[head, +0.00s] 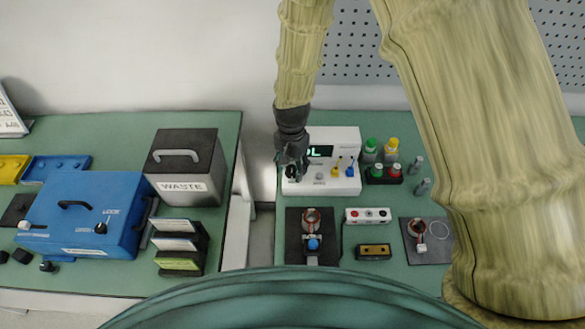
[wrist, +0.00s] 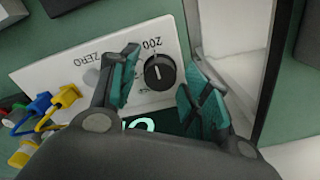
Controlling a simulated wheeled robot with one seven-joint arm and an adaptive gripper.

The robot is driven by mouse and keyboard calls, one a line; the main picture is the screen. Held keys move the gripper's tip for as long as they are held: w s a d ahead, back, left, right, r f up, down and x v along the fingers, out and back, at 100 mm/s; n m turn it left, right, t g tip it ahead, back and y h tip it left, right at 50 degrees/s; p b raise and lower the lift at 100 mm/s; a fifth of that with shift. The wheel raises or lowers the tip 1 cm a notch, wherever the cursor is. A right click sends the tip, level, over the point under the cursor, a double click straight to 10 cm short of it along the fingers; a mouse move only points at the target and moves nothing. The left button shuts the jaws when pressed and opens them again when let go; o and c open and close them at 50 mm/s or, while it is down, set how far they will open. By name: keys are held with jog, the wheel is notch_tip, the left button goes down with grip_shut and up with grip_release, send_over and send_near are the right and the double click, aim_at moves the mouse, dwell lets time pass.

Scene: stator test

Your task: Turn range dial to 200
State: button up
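The white meter (head: 345,184) stands on the right green bench, with green "OL" on its dark display (head: 320,151). Its black round range dial (wrist: 159,72) shows in the wrist view, with a "200" label (wrist: 153,43) above it there. A pale line on the knob seems to run up toward that label, but its exact setting is hard to tell. My gripper (wrist: 163,88) is open, its teal fingers on either side of the dial, with visible gaps. In the head view my gripper (head: 293,168) is over the meter's left end and hides part of the dial.
Yellow and blue plugs with leads (wrist: 52,104) sit in the meter beside the fingers. A gap separates this bench from the left bench, which holds a waste bin (head: 190,186) and a blue box (head: 92,215). A dark fixture (head: 294,250) stands in front of the meter.

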aim_at(292, 169)
notch_tip(292, 169, up, 6)
jog(key=p, duration=0.4)
dwell(0.3)
dwell(1.3)
